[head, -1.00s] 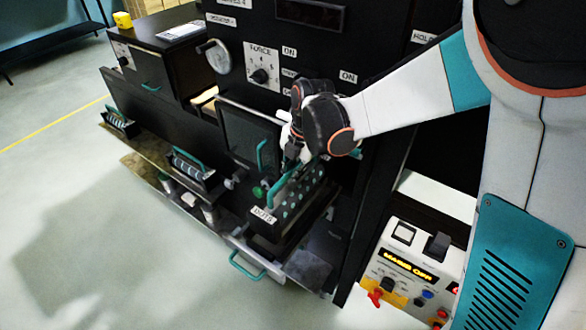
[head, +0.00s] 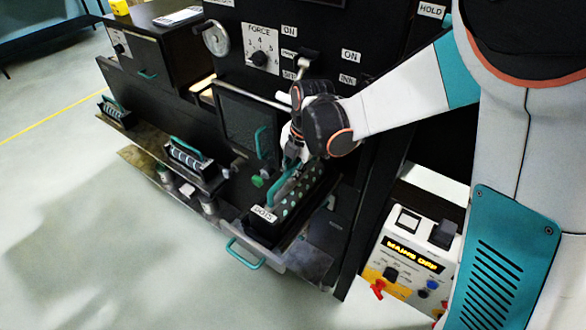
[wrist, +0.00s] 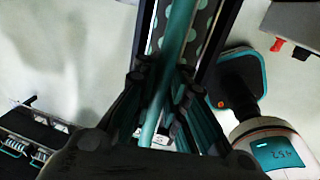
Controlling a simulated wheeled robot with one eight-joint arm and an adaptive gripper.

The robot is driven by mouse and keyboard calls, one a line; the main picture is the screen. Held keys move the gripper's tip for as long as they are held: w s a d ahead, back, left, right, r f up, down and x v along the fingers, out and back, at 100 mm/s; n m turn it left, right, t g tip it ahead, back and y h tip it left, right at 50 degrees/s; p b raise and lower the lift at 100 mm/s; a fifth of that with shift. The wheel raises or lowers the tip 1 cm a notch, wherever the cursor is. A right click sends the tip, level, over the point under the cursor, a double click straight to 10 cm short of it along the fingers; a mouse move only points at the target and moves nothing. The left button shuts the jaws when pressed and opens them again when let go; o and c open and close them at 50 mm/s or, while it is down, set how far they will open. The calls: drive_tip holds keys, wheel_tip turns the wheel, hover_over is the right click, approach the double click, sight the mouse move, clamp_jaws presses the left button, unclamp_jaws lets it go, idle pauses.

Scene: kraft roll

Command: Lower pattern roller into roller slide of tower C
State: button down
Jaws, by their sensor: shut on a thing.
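The pattern roller (head: 304,193) is a long dark block with pale green dots, a teal bar handle and a white tag reading DOTS. My gripper (head: 292,160) is shut on its teal handle, near the far end in the head view. In the wrist view my fingers (wrist: 160,78) close around the handle, with the dotted surface (wrist: 203,30) behind it. The roller is at the near right of the row of roller stations. I read no tower C label. The slide is mostly hidden below the roller, so I cannot tell whether they touch.
Two other rollers with teal handles (head: 187,160) (head: 113,112) stand farther left along the machine. A green knob (head: 257,181) is just left of the held roller. A teal drawer handle (head: 243,253) is below. A control box (head: 413,262) stands right. Floor at left is clear.

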drive_tip(key=c, duration=1.5)
unclamp_jaws()
drive_tip(key=shift+c, duration=0.2)
drive_tip(key=shift+r+p, duration=1.05)
drive_tip(key=shift+r, duration=0.7)
drive_tip(key=s+a+r, duration=0.2)
drive_tip(key=s+a, duration=0.8)
drive_tip(key=s, duration=0.3)
drive_tip(key=shift+p, duration=0.45)
drive_tip(key=shift+w+d, duration=0.1)
